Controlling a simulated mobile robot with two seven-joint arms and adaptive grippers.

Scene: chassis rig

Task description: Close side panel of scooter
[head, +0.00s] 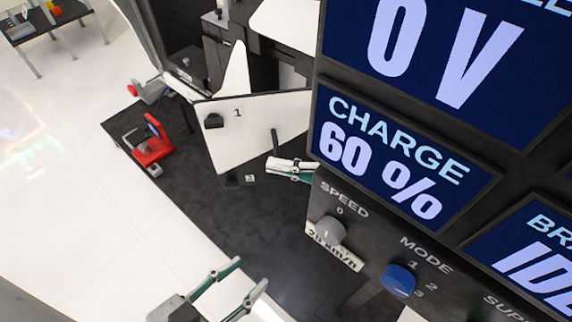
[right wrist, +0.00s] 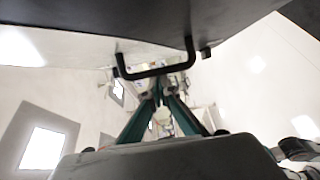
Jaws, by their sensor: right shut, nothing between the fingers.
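The white side panel (head: 245,145) stands open at an angle in the head view. It carries a label "1", a black knob (head: 214,121) and a dark handle (head: 275,140) near its right end. My right gripper (head: 288,170) is by the panel's lower right corner, partly hidden by the display. In the right wrist view its fingers (right wrist: 165,92) converge, shut and empty, near the handle; contact cannot be told. My left gripper (head: 250,274) is open and empty, low in the head view.
A large display console (head: 400,165) with knobs blocks the right side. A red device (head: 152,150) stands on the dark mat (head: 215,215) left of the panel. A table (head: 50,22) with small objects is far at top left. White floor (head: 70,190) lies clear at left.

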